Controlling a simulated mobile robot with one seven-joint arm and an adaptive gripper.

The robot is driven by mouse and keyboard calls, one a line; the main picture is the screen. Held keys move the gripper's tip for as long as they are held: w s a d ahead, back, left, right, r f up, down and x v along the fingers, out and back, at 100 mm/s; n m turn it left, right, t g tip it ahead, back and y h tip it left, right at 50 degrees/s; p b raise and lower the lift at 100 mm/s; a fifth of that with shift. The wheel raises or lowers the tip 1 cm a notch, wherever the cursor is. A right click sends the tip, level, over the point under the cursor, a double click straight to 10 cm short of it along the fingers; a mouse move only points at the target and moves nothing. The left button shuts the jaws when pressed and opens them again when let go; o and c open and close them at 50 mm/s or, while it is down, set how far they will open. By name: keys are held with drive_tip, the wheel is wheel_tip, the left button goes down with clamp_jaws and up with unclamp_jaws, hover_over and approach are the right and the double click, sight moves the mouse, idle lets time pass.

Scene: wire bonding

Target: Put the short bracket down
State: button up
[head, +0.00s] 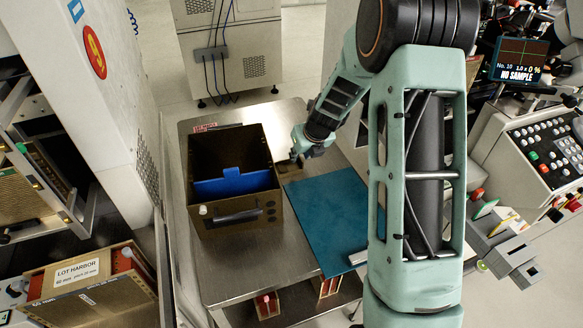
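My gripper (297,160) is small in the head view, at the end of my green arm, just beside the right wall of a dark open box (238,217). It is low over the steel table, near the back left corner of a blue mat (330,215). Its fingers are too small and partly hidden, so I cannot tell whether they are open or hold anything. I cannot make out the short bracket clearly; it may be hidden by the gripper or the box.
The box on the steel table (222,283) holds an upright blue panel (232,184). A small red-and-white label (205,127) lies behind it. A labelled box (85,285) stands at lower left. A console (545,150) stands at right.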

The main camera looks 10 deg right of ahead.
sight(288, 164)
drive_tip(key=shift+x, duration=1.3)
drive_tip(key=shift+c, duration=0.4)
clamp_jaws()
drive_tip(key=shift+r, duration=0.1)
